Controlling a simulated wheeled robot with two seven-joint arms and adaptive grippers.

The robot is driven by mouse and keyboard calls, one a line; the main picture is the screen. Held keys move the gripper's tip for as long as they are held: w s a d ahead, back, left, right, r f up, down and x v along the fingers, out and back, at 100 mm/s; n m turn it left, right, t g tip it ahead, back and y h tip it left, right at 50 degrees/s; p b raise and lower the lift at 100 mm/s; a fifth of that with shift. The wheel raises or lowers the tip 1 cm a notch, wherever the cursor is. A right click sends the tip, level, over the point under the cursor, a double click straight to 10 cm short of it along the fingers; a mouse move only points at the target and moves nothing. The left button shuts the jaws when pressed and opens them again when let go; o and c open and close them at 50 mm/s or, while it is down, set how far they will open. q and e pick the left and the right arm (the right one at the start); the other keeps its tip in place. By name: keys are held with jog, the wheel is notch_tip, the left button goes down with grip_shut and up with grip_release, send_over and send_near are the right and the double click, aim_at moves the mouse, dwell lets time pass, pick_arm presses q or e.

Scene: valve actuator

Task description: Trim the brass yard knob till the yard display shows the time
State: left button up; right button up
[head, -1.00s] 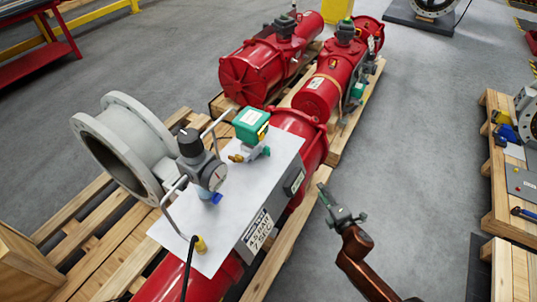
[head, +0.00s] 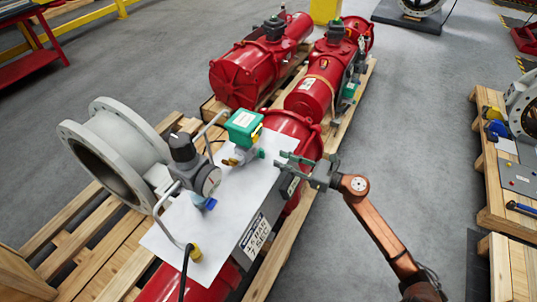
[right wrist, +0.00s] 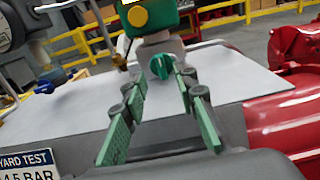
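The brass knob (head: 230,161) sits low on the left side of the green-topped valve unit (head: 243,127) on the white plate; it also shows in the right wrist view (right wrist: 119,62). My right gripper (head: 284,163) is open and empty, right of the valve unit and apart from the knob. In the right wrist view its fingers (right wrist: 158,112) spread below a teal knob (right wrist: 161,66). My left gripper is not in view.
A regulator with a gauge (head: 207,181) and a grey handle rail stand left of the valve unit. A label reading YARD TEST (right wrist: 25,165) is on the box side. Red cylinders (head: 240,75) lie on pallets behind.

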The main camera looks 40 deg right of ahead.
aim_at(264, 153)
jog(key=b+x, duration=0.1)
jog(key=x, duration=0.4)
jog(key=shift+w+f, duration=0.15)
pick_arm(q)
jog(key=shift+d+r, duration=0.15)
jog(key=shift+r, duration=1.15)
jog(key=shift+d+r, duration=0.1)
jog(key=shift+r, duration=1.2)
pick_arm(e)
jog(key=shift+w+a, duration=0.2)
jog(key=shift+w, duration=0.25)
grip_shut()
